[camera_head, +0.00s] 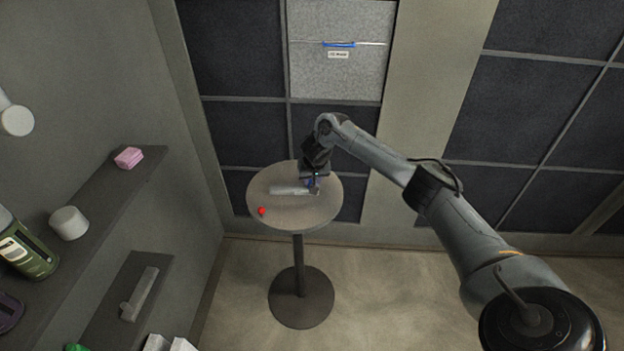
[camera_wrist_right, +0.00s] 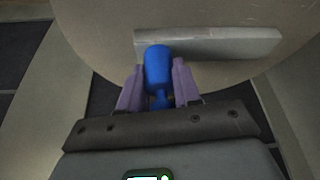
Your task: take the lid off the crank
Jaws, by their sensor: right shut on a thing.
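A pale grey bar, which looks like the crank (camera_head: 288,190), lies flat on the small round table. It also shows in the right wrist view (camera_wrist_right: 225,43). My right gripper (camera_head: 313,186) is at the bar's right end in the head view. In the wrist view its purple fingers (camera_wrist_right: 157,72) are shut on a blue piece (camera_wrist_right: 157,66), probably the lid. The blue piece overlaps the bar's left end in that view. I cannot tell whether the two touch. My left gripper is not in view.
The round table (camera_head: 318,212) stands on one post near panelled walls. A small red ball (camera_head: 262,211) sits near its front-left edge. Wall shelves on the left hold a pink block (camera_head: 129,158), a white cylinder (camera_head: 69,223) and a green container (camera_head: 27,252). The floor around is clear.

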